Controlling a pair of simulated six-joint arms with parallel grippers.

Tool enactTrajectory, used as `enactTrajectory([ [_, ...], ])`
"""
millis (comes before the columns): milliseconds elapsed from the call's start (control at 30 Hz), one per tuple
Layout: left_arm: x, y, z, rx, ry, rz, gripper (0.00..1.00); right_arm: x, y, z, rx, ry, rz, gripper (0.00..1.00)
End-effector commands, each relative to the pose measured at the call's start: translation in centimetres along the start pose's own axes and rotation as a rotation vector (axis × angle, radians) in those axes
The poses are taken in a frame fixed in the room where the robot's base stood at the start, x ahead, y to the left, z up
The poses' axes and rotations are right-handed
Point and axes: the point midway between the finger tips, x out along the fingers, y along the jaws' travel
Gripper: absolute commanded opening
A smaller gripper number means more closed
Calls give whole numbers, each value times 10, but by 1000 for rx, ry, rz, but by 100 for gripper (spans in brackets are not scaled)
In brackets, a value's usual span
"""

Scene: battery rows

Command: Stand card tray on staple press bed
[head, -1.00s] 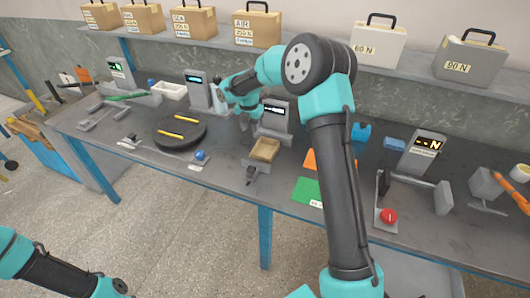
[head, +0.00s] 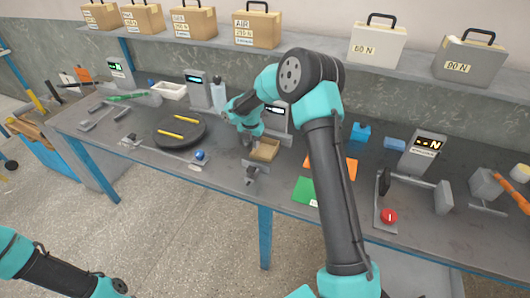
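A small tan tray (head: 267,150), which looks like the card tray, rests flat on the dark bench in front of a grey device with a lit display (head: 281,115). My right gripper (head: 248,145) points down at the tray's left side, close to it or touching. Its fingers are too small and dark to tell whether they are open or shut. I cannot tell for sure which grey device is the staple press; its bed is not clearly distinguishable. My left arm shows at the lower left, with its gripper out of view.
A round dark turntable (head: 159,138) with yellow bars stands to the left. A small grey fixture (head: 255,174) is in front of the tray. Orange and green sheets (head: 305,190) lie to the right, beside my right forearm. A red button (head: 389,215) is further right.

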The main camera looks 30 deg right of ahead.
Motion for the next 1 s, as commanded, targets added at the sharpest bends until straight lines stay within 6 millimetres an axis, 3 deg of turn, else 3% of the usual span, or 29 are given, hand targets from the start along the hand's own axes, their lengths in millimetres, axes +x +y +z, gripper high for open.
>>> enactTrajectory([
  [300, 0, 0, 0, 0, 0, 0, 34, 38, -4, 0, 0, 2, -2, 34],
  [800, 0, 0, 0, 0, 0, 0, 34, 39, -4, 1, 0, 1, 0, 34],
  [1000, 0, 0, 0, 0, 0, 0, 34, 39, -4, 1, 0, 1, 0, 15],
])
